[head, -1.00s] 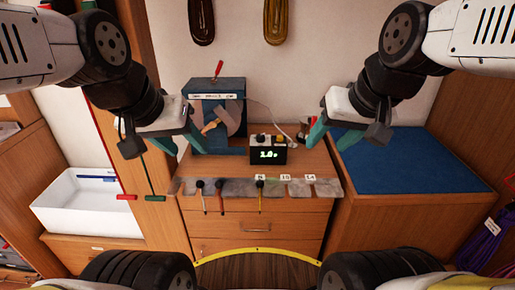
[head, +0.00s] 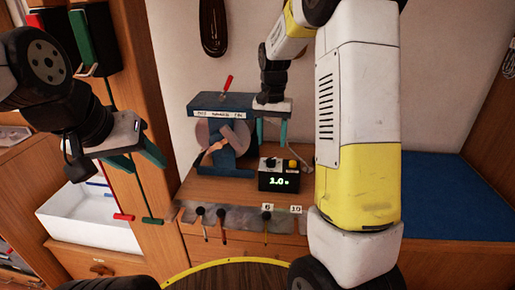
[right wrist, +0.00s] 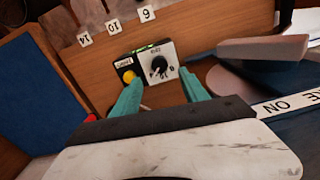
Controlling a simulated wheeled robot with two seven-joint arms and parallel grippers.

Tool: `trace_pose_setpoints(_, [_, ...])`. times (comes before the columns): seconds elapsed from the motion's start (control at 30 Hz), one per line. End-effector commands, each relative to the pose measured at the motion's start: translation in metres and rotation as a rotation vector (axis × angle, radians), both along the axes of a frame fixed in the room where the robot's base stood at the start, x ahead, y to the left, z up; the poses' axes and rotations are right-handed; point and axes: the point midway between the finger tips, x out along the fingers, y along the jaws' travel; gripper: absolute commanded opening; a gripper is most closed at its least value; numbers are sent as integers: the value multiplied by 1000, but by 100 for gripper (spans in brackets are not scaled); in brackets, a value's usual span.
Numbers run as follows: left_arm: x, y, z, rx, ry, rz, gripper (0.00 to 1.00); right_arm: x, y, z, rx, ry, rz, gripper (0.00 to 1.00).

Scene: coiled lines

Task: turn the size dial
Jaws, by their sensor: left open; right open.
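The size dial (right wrist: 158,66) is a black round knob on a white plate, on top of a small black control box (head: 278,181). In the head view the dial (head: 270,162) is small, left of a yellow button. My right gripper (head: 271,132) is open and empty, pointing down above and behind the box. In the right wrist view its two teal fingers (right wrist: 161,83) are spread, with the dial beyond and between them, apart from them. My left gripper (head: 141,161) is open and empty at the left, away from the box.
A blue machine (head: 222,104) with a grey disc and a red lever stands left of the box. Several hooks or tools hang along the cabinet's front edge. A white bin (head: 85,222) is at the left; a blue mat (head: 440,190) is at the right, partly behind my right arm.

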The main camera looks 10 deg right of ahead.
Motion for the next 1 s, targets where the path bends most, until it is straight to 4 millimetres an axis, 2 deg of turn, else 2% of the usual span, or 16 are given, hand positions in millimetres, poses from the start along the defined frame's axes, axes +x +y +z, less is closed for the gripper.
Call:
trace_pose_setpoints(0.4, [0, 0, 0, 0, 0, 0, 50, -1, 0, -62, 0, 3, 2, 52])
trace_pose_setpoints(0.6, [0, 0, 0, 0, 0, 0, 50, -1, 0, -73, 1, 1, 1, 52])
trace_pose_setpoints(0.83, [0, 0, 0, 0, 0, 0, 50, -1, 0, -74, 1, 0, 2, 52])
trace_pose_setpoints(1.0, [0, 0, 0, 0, 0, 0, 50, -1, 0, -73, 1, 1, 2, 19])
